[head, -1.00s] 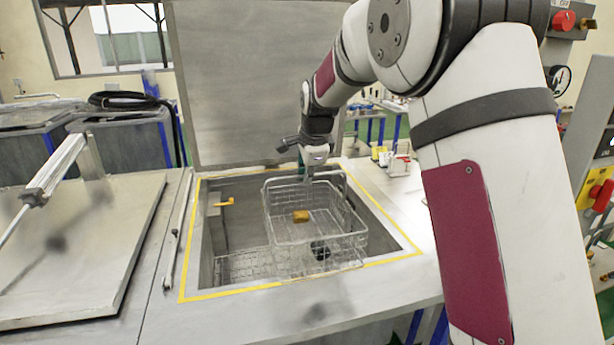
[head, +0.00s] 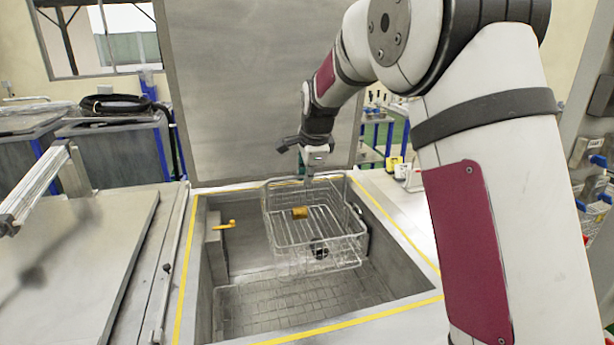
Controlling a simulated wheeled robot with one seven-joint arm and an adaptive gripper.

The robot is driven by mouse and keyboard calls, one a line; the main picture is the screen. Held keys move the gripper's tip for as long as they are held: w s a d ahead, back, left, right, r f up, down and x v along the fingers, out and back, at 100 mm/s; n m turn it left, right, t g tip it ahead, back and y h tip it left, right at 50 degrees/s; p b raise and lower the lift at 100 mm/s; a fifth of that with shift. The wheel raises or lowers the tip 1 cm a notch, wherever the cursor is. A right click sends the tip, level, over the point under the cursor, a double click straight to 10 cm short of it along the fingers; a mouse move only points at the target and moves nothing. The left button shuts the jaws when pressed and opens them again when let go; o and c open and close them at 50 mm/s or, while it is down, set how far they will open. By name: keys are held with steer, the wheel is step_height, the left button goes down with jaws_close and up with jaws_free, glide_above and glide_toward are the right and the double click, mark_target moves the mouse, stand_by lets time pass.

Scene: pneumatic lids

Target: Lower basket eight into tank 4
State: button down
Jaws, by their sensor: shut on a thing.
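The wire basket (head: 313,230) hangs from my gripper (head: 309,176), which is shut on it at its upper back side. A small orange-brown block (head: 299,213) and a dark round part (head: 319,250) lie in the basket. The basket is over the open tank (head: 209,300), towards its back, and looks roughly level. Its rim shows about as high as the tank's back edge. The tank floor shows below and in front of it. I cannot read a number on the basket or the tank.
A yellow line borders the tank opening. A large upright lid (head: 255,90) stands behind it. A yellow-orange lever (head: 225,225) sticks out from the tank's left wall. A closed flat lid (head: 75,255) with a metal cylinder (head: 38,190) lies to the left.

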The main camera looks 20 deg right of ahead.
mark_target(306, 234)
steer(key=shift+w+r, duration=0.1)
steer(key=shift+r, duration=0.05)
steer(key=shift+f+b, duration=0.6)
steer(key=shift+f, duration=7.8)
step_height(306, 234, down, 12)
steer(key=b, duration=0.2)
steer(key=shift+b, duration=0.4)
steer(key=shift+f, duration=0.65)
steer(key=c, duration=1.7)
jaws_free()
